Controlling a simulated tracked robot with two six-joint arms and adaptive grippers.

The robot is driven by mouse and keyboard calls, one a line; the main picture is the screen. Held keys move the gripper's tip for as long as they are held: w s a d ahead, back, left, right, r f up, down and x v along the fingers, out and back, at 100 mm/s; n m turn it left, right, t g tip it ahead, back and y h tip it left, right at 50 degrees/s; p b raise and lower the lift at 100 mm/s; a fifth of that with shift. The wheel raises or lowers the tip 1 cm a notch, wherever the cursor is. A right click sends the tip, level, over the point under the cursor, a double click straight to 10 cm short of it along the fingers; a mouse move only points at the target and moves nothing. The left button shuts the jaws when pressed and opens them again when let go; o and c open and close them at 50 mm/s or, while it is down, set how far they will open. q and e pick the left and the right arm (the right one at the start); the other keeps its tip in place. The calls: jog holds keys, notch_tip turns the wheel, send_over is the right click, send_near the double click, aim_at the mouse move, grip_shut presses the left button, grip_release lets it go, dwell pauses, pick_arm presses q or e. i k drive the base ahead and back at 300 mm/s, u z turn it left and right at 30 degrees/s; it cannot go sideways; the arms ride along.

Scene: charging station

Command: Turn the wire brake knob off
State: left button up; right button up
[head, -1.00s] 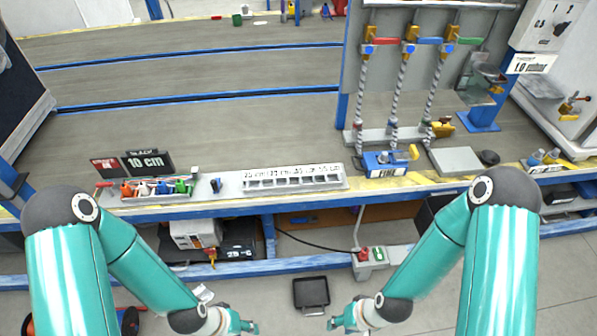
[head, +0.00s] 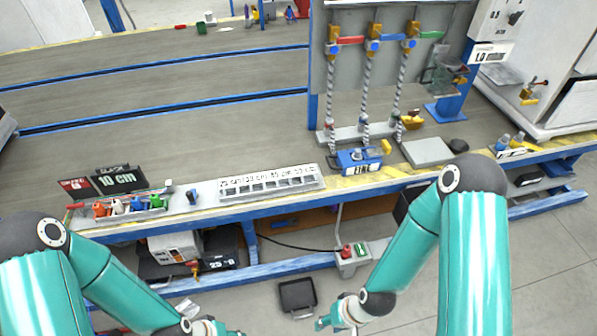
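No label that reads wire brake is legible, so I cannot tell for sure which knob it is. A dark knob (head: 515,17) sits on the white control panel (head: 488,22) at the top right. A blue box (head: 358,161) with a yellow handle (head: 386,147) stands at the bench's front edge. My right gripper (head: 322,323) is low in front of the bench, far from both and touching nothing visible. Its fingers are too small to judge. My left gripper (head: 225,331) is at the bottom edge, partly cut off.
Three twisted columns with red (head: 349,40), blue (head: 384,39) and green (head: 431,35) handles stand at the bench's back right. A slotted grey tray (head: 270,184) and a tool tray (head: 125,212) lie along the front. A red-and-green button box (head: 352,257) is below the bench.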

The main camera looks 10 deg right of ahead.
aim_at(77, 206)
jog(key=k, duration=1.3)
jog(key=u, duration=0.35)
jog(key=i, duration=0.85)
jog(key=u, duration=0.85)
jog(key=i, duration=1.3)
jog(key=z, duration=0.1)
